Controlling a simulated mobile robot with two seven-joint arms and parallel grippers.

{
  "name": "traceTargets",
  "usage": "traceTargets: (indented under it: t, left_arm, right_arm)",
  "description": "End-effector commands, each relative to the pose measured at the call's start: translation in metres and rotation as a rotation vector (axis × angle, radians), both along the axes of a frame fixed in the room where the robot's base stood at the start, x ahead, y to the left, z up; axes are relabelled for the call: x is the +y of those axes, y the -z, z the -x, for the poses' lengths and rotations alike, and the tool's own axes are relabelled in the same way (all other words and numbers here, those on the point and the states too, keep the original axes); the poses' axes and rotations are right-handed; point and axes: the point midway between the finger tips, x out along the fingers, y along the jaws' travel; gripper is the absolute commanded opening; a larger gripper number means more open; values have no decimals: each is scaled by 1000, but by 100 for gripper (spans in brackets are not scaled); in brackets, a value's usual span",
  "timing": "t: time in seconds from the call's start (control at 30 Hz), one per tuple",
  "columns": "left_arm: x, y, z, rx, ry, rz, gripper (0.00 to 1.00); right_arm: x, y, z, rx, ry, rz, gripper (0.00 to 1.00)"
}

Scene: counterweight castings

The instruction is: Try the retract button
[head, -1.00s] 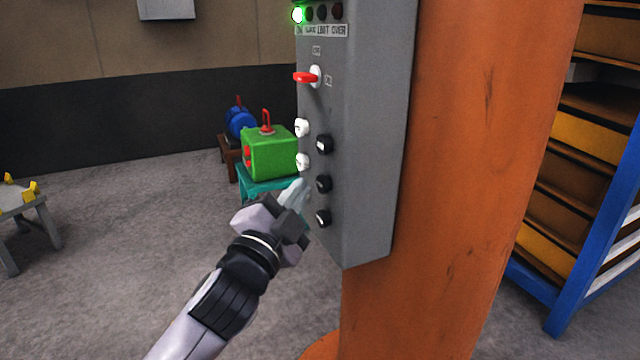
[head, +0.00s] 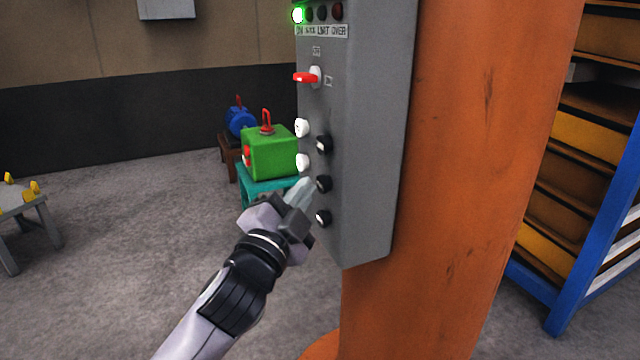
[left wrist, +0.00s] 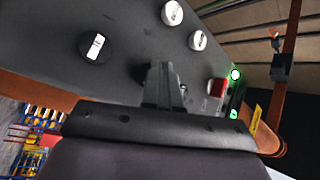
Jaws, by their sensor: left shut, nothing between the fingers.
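A grey control box (head: 372,130) is fixed to an orange column. Its face bears two white buttons (head: 302,161) on the left and three black buttons (head: 323,145) on the right. I cannot read which one is retract. My left gripper (head: 308,186) is shut and empty, its tips at the middle black button (head: 324,184); I cannot tell whether they touch it. In the left wrist view the closed fingers (left wrist: 163,72) point at the panel, with a black button (left wrist: 96,47) to their left and white buttons (left wrist: 198,40) above right. My right gripper is out of view.
A red-handled switch (head: 308,77) and a lit green lamp (head: 298,14) sit higher on the box. The orange column (head: 480,150) stands to the right. Behind are a green block (head: 270,155) on a teal stool and a blue casting (head: 240,122).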

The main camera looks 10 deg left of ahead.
Motion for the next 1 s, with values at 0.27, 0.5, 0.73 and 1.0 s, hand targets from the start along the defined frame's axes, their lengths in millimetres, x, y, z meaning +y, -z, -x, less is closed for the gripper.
traceTargets:
  t: [0.27,0.5,0.73,1.0]
  left_arm:
    - [-2,0,-1,0,0,1,0]
    - [-4,0,-3,0,0,1,0]
    - [-7,0,-5,-1,1,0,0]
    - [-8,0,-5,-1,2,0,0]
  right_arm:
    - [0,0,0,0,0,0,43]
    - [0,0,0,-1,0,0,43]
    - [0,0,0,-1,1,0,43]
    - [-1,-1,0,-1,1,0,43]
